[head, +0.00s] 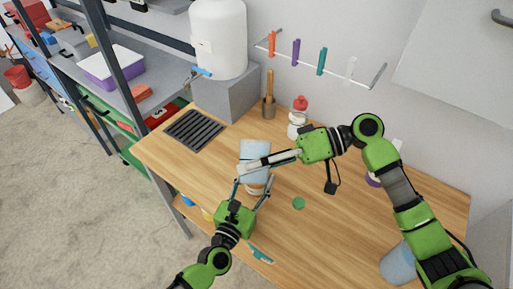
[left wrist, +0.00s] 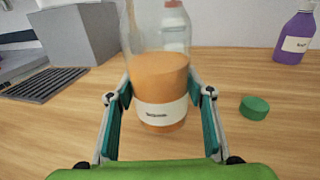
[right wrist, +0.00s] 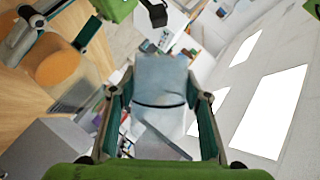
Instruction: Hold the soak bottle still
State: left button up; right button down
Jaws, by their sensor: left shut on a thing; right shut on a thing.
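The soak bottle (left wrist: 160,85) is clear, with orange liquid and a white label. It stands upright on the bench between the fingers of my left gripper (left wrist: 160,112), which is shut on it. In the head view the bottle (head: 256,189) is mostly hidden below my right gripper (head: 243,168). That gripper is shut on a pale blue container (right wrist: 160,82), which shows above the bottle in the head view (head: 255,149). Whether the container touches the bottle is unclear. A green cap (left wrist: 254,107) lies on the bench to the right of the bottle.
A red-capped bottle (head: 299,116) and a holder with wooden handles (head: 268,107) stand at the back. A black grate (head: 194,130) is at left, near the white tank (head: 218,40). A bluish cup (head: 397,264) stands at front right. The bench around the cap is clear.

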aim_at(268, 145)
pick_arm(q)
jog(key=shift+r, duration=0.1)
pick_arm(e)
jog(key=shift+w+r+m+g+y, duration=0.15)
jog(key=shift+r+m+g+y, duration=0.15)
jog(key=shift+r+m+g, duration=0.6)
dwell(1.7)
jog(key=shift+w+r+m+g+y, duration=0.15)
jog(key=shift+w+r+m+y, duration=0.15)
jog(key=shift+r+m, duration=0.45)
jog(key=shift+w+r+m+g+y, duration=0.2)
jog(key=shift+w+r+m, duration=0.2)
jog(key=shift+m, duration=0.55)
dwell(1.3)
